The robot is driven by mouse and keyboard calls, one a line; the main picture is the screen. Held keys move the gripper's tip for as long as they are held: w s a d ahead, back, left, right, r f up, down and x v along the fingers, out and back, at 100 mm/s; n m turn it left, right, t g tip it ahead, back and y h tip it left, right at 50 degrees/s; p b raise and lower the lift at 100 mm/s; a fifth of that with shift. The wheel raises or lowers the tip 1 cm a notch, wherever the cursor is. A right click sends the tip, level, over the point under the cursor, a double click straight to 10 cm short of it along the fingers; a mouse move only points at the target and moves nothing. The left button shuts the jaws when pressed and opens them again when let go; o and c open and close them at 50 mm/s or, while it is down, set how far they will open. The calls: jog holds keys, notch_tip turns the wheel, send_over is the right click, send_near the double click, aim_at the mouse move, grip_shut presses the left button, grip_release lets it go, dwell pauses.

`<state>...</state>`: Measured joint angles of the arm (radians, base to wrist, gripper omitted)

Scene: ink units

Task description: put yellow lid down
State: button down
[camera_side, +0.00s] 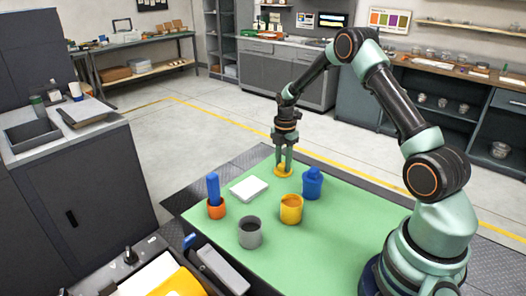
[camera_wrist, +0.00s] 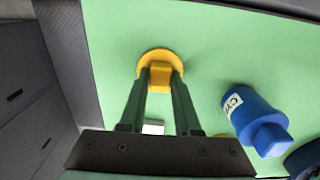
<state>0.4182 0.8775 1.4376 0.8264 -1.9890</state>
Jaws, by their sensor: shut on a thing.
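The yellow lid (camera_side: 283,172) is a round disc with a square knob, at the far part of the green mat. It also shows in the wrist view (camera_wrist: 148,57). My gripper (camera_side: 284,164) points down and is shut on the lid's knob, with a finger on each side, as the wrist view (camera_wrist: 160,82) shows. The lid is at or just above the mat; I cannot tell whether it touches. A yellow open cup (camera_side: 291,212) stands nearer the side camera, to the lid's right.
A blue bottle (camera_side: 312,185) with a label (camera_wrist: 233,103) stands close to the right of the lid. A white square block (camera_side: 249,188), an orange cup (camera_side: 216,210) holding a blue piece (camera_side: 213,188), and a grey cup (camera_side: 249,235) share the green mat (camera_side: 320,255).

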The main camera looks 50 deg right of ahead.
aim_at(283, 164)
jog(key=c, duration=0.6)
grip_release()
jog(key=shift+f, duration=0.1)
jog(key=s+a+r+m+t, duration=0.1)
jog(key=a+r+m, duration=0.15)
jog(key=r, duration=0.75)
jog(key=s+a+r+m, duration=0.1)
jog(key=a+r+m, duration=0.15)
jog(key=r, duration=0.65)
jog(key=shift+s+a+r+m+t, duration=0.8)
jog(key=shift+s+a+m, duration=1.35)
jog(key=shift+s+a, duration=0.3)
jog(key=shift+s+a+r+m+t, duration=0.75)
jog(key=shift+s+a+r+m, duration=0.2)
jog(key=shift+s+a+m, duration=1.4)
jog(key=shift+s+a+r+m+t, duration=0.8)
jog(key=shift+s+a+m, duration=1.2)
jog(key=shift+s+a, duration=0.6)
jog(key=shift+w+a+r, duration=0.1)
jog(key=shift+w, duration=0.05)
